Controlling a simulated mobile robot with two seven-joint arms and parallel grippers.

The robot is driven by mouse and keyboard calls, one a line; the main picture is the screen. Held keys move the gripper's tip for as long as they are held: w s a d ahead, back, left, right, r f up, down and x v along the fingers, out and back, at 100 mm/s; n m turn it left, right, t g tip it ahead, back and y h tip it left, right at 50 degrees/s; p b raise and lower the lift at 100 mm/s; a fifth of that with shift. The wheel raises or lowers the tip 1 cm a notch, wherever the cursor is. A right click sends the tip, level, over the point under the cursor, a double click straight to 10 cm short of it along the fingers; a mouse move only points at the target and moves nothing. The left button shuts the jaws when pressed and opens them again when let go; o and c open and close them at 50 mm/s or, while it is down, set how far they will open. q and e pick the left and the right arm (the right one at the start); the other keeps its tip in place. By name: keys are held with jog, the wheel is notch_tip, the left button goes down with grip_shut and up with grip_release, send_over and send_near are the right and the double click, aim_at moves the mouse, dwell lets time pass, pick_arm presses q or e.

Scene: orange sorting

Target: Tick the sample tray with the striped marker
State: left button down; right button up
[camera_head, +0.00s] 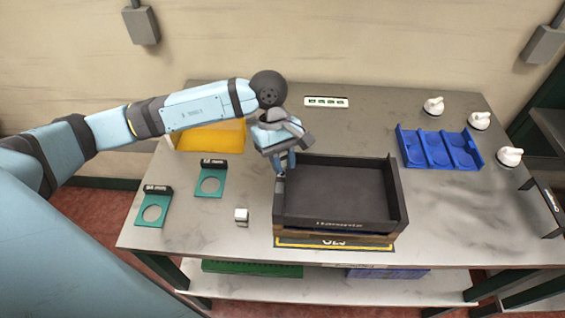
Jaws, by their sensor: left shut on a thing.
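My left gripper (283,162) reaches in from the left and points down at the back left corner of a black open tray (398,200). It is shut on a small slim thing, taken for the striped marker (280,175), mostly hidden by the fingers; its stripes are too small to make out. Whether its lower end touches the tray cannot be told. The black tray is empty, has pale lettering on its front and sits on a brown base. A blue tray (408,150) with three hollows lies at the right; which one is the sample tray is not clear. My right gripper is not in view.
A yellow bin (205,140) stands behind my arm. Several white knobbed things (509,157) line the right edge. The table between the trays is partly clear.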

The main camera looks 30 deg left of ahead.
pick_arm(q)
jog(key=shift+r+p, duration=0.5)
jog(key=shift+r, duration=1.95)
jog(key=shift+f, duration=0.1)
